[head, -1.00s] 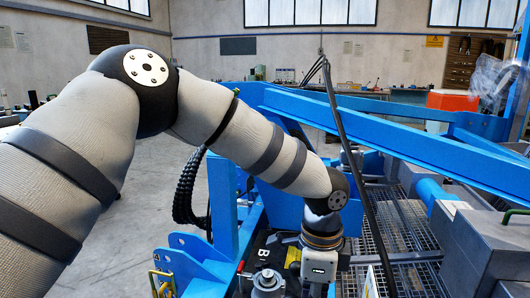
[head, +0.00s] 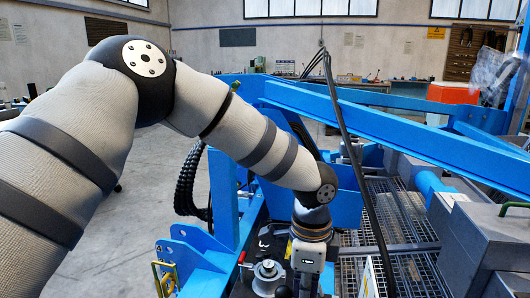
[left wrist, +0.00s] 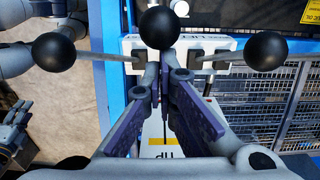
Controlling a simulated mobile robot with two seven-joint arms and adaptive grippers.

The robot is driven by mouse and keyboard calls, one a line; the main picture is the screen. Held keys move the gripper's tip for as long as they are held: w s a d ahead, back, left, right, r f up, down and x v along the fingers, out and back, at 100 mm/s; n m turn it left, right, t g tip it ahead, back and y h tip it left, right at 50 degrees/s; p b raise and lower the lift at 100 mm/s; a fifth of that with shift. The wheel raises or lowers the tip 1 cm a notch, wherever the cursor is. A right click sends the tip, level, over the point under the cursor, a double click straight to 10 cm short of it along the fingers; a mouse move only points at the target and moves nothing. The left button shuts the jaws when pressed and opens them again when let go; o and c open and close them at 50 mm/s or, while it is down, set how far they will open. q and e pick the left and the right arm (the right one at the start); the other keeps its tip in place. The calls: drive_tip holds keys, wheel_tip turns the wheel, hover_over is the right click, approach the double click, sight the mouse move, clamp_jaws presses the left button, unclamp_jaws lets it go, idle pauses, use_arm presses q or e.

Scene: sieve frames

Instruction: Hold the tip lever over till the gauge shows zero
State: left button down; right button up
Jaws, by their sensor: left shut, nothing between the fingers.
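Three levers with black ball knobs show in the left wrist view: a left one (left wrist: 53,52), a middle one (left wrist: 160,27) and a right one (left wrist: 263,51). I cannot read which is the tip lever. My left gripper (left wrist: 165,65) is shut and empty, its fingertips by the middle knob; contact is unclear. In the head view my left wrist (head: 306,258) is low over the machine, its fingertips hidden. No gauge reading is visible.
A blue frame (head: 400,120) with a long beam spans the right side. A silver round fitting (head: 267,270) stands beside my left wrist. Metal grating (head: 405,215) and grey blocks (head: 485,240) lie to the right. Open floor (head: 110,230) is at the left.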

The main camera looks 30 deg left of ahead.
use_arm(q)
drive_tip(key=shift+s+a+f, duration=0.15)
drive_tip(key=shift+s+a, duration=0.05)
drive_tip(key=shift+a, duration=0.5)
use_arm(e)
drive_tip(key=shift+w+r, duration=0.25)
drive_tip(key=shift+w, duration=0.05)
use_arm(q)
drive_tip(key=shift+a, duration=0.1)
drive_tip(key=shift+s+a+p, duration=0.1)
drive_tip(key=shift+a+p, duration=0.2)
drive_tip(key=shift+a, duration=0.05)
drive_tip(key=shift+f, duration=0.15)
use_arm(e)
drive_tip(key=shift+w+r, duration=0.2)
idle(5.3)
use_arm(q)
drive_tip(key=w+d+b, duration=0.1)
drive_tip(key=w+d, duration=0.1)
drive_tip(key=d, duration=0.5)
use_arm(e)
drive_tip(key=shift+s+f, duration=0.75)
drive_tip(key=shift+s, duration=0.05)
